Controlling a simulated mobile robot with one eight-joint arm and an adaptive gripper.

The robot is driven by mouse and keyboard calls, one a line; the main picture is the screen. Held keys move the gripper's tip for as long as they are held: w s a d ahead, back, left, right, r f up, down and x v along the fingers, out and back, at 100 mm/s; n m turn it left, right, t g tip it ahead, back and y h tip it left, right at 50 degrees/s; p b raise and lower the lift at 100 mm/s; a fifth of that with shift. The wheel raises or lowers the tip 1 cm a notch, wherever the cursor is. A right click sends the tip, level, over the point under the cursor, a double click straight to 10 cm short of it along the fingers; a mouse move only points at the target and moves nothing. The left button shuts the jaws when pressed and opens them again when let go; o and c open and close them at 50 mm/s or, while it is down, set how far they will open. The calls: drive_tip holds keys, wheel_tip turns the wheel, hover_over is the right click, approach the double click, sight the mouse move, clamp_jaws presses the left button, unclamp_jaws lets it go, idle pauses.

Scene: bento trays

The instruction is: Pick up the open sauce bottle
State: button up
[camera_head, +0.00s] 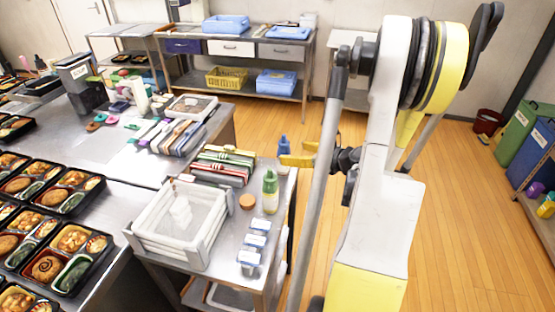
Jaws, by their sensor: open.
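A green bottle (270,192) with a pale label stands upright near the right edge of the small steel table; I cannot make out whether its top is open. A blue bottle (283,148) stands farther back on that table, by my gripper. A round orange-brown item (247,201) sits left of the green bottle. My gripper (290,157) has yellow fingers that point left, above and behind the green bottle in the picture. It is open and nothing shows held in it. My arm hides part of the gripper.
A stack of white trays (180,222) fills the small table's left side. Several small blue-and-white containers (253,248) line its front right. Stacked cutting boards (222,167) stand behind. Bento trays (68,245) cover the left counter.

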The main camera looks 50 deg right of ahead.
sight(289, 152)
drive_tip(key=x, duration=0.2)
drive_tip(key=b+x, duration=0.1)
drive_tip(key=x, duration=0.1)
drive_tip(key=b+x, duration=0.1)
drive_tip(key=x, duration=0.2)
drive_tip(key=shift+s+d+f, duration=0.2)
drive_tip(key=shift+d+f, duration=0.05)
drive_tip(key=shift+f, duration=0.05)
drive_tip(key=shift+r, duration=0.1)
drive_tip(key=c, duration=0.8)
